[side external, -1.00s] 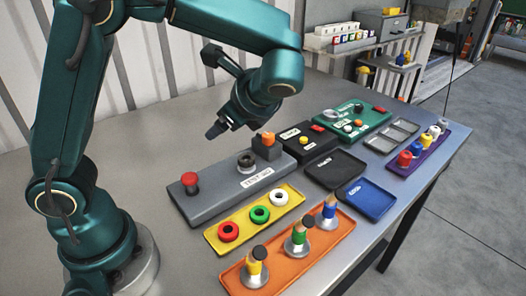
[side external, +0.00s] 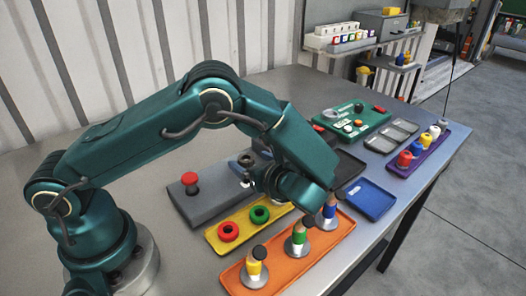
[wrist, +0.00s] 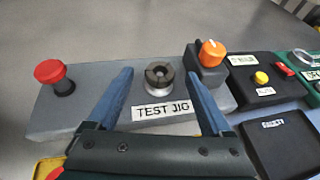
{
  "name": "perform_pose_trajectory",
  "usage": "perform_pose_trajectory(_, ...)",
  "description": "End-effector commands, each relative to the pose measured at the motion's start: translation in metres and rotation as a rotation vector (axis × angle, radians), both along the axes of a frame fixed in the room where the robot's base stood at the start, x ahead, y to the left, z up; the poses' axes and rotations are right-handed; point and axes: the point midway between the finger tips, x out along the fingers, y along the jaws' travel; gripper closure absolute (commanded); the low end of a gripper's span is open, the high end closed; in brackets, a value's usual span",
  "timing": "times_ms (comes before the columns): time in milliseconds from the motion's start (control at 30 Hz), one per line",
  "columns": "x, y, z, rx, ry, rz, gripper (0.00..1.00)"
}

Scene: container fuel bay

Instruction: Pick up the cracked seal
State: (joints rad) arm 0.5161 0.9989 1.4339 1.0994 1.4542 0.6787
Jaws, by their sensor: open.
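A dark ring-shaped piece with notches or splits in its top (wrist: 159,73) sits on a silver base on the grey test jig (wrist: 75,110). I cannot tell for sure whether it is the cracked seal. On the yellow tray (side external: 217,240) lie a red ring seal (side external: 228,231) and a green ring seal (side external: 259,215); no crack shows on them. The white ring there is hidden behind my wrist. My gripper (wrist: 158,76) is open and empty, its two blue fingers pointing towards the dark piece, one either side of it in the wrist view. In the side view the arm hides the fingertips partly.
A red button (wrist: 53,76) and an orange knob (wrist: 211,52) stand on either side of the dark piece. An orange tray (side external: 290,265) holds several upright parts. A black tray (wrist: 283,140) and a blue tray (side external: 370,199) look empty.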

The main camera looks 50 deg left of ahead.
Motion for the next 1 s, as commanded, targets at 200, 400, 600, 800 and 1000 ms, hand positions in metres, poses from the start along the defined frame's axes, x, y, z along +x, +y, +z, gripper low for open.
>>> perform_pose_trajectory(200, 0.0014, 0.0064, -0.0028, -0.001, 0.001, -0.001, 0.16)
perform_pose_trajectory(400, 0.0014, 0.0061, -0.0027, -0.001, 0.0, -0.001, 0.39)
perform_pose_trajectory(600, 0.0013, 0.0061, -0.0026, -0.001, 0.0, -0.001, 1.0)
perform_pose_trajectory(800, 0.0013, 0.0059, -0.0023, -0.001, 0.0, -0.001, 1.0)
perform_pose_trajectory(1000, 0.0016, 0.0058, 0.0046, -0.003, -0.003, 0.0, 1.0)
